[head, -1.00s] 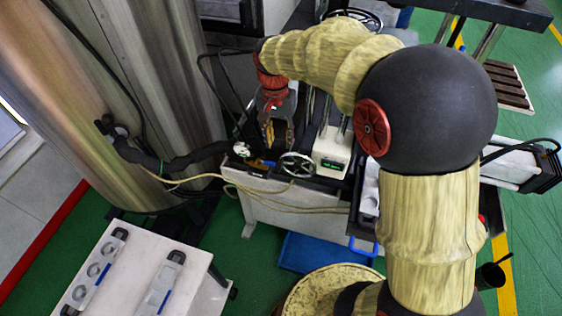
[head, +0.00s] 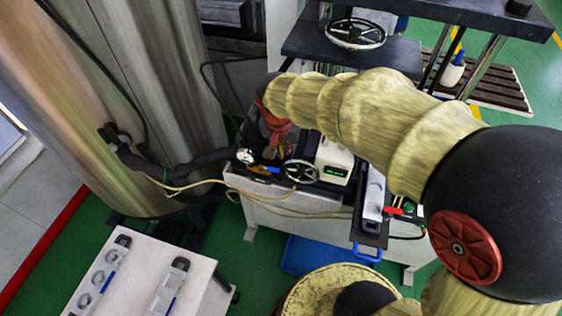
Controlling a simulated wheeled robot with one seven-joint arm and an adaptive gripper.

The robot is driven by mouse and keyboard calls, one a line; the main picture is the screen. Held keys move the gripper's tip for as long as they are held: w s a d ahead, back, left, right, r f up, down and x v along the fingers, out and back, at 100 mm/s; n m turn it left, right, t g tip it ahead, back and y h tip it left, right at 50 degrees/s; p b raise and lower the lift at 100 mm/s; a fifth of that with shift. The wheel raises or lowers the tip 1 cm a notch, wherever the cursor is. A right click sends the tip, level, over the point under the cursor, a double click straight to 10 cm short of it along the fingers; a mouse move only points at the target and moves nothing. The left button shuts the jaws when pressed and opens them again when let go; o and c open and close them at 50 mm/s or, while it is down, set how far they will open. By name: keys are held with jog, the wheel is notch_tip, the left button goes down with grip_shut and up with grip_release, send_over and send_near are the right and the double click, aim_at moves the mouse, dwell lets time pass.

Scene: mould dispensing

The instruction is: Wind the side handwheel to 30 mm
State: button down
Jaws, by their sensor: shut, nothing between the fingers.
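A small spoked handwheel (head: 300,172) sits on the near side of the machine bench, beside a white box with a green digital readout (head: 335,173). The digits are too small to read. My gripper (head: 270,152) is just left of and behind this handwheel, pointing down and apart from it as far as I can see. Its fingers are shut and empty, and partly hidden by my red wrist.
A larger handwheel (head: 355,34) stands on the dark upper plate at the back. A round dial (head: 246,156) and yellow hoses lie left of the small wheel. A white table (head: 150,262) with moulds is at front left. A blue tray (head: 315,255) lies below.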

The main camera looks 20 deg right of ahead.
jog(key=w, duration=0.1)
send_over(283, 170)
jog(key=f, duration=0.8)
jog(key=s+f, duration=0.1)
jog(key=f, duration=0.3)
jog(key=shift+w+f, duration=0.1)
jog(key=shift+f, duration=0.6)
jog(key=shift+a+f+b, duration=0.1)
jog(key=shift+b, duration=0.25)
jog(key=shift+w+a+f+h+b, duration=0.1)
jog(key=shift+w+f+h+b, duration=0.05)
jog(key=shift+h+b, duration=0.15)
jog(key=shift+a+f+g+h+b, duration=0.15)
jog(key=shift+f+g+h+b, duration=0.15)
jog(key=shift+b, duration=0.25)
